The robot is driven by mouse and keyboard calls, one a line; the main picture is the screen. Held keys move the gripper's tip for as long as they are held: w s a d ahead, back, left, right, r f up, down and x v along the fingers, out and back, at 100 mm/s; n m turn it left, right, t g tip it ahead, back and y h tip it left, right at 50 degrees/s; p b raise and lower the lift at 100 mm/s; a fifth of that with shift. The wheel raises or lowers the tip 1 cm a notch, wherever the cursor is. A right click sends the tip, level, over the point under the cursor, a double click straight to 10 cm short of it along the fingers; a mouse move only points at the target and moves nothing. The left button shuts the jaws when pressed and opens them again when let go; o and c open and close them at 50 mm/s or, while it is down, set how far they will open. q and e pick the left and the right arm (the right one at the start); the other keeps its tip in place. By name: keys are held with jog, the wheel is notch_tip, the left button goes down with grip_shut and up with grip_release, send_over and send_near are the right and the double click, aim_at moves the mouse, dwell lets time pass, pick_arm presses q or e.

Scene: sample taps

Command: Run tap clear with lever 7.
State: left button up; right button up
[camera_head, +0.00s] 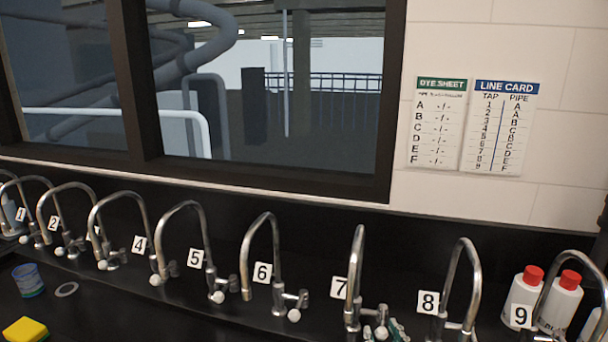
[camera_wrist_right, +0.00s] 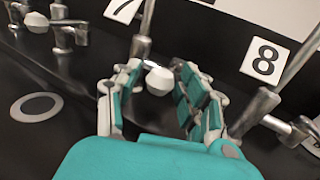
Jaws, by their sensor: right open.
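My right gripper (camera_head: 398,331) shows only in part at the bottom edge, just right of that knob. In the right wrist view my right gripper (camera_wrist_right: 156,70) is open, with its teal-padded fingers on either side of the white knob (camera_wrist_right: 159,81). Nothing is clamped; whether a finger touches the knob I cannot tell. My left gripper is not in view.
Tap 6 (camera_head: 275,255) stands left and tap 8 (camera_head: 450,290) close on the right. Red-capped bottles (camera_head: 523,298) stand near tap 9. A yellow sponge (camera_head: 25,330) and a blue cup (camera_head: 28,280) are at far left. The dye sheet (camera_head: 438,125) and line card (camera_head: 500,130) hang on the wall.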

jog(key=shift+w+d, duration=0.2)
jog(key=shift+d, duration=1.5)
jog(key=shift+w+d, duration=0.2)
jog(key=shift+d, duration=1.45)
jog(key=shift+a, duration=0.15)
dwell(0.8)
jog(key=a, duration=0.7)
jog(key=shift+s, duration=0.4)
jog(key=shift+d+p, duration=0.35)
jog(key=shift+d, duration=0.15)
jog(key=s, duration=0.7)
jog(key=shift+d, duration=0.4)
